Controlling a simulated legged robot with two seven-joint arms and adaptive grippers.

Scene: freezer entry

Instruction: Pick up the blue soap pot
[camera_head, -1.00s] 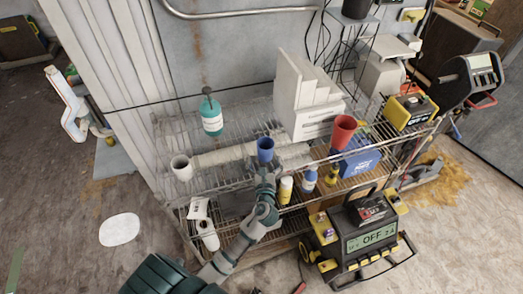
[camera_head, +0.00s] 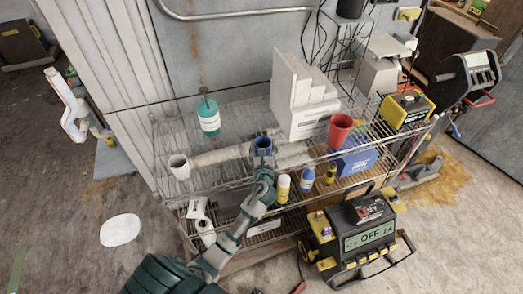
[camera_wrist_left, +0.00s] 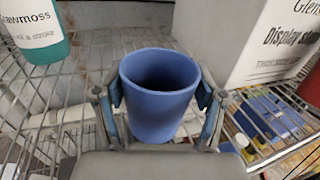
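The blue soap pot (camera_head: 262,146) is an open-topped blue cup standing upright on the top wire shelf (camera_head: 235,173). It fills the middle of the left wrist view (camera_wrist_left: 158,100), where its empty inside shows. My left gripper (camera_head: 262,156) reaches it from the front, with one finger on each side of the pot. In the left wrist view the gripper (camera_wrist_left: 160,100) has its fingers spread wide, very near the pot's sides; firm contact cannot be made out. My right gripper is out of view.
A teal bottle (camera_head: 209,117) stands behind left and a white mug (camera_head: 179,166) at the left end. A white display stand (camera_head: 300,100) is close behind right, with a red cup (camera_head: 339,130) to the right. Small bottles (camera_head: 307,178) stand right of my arm.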

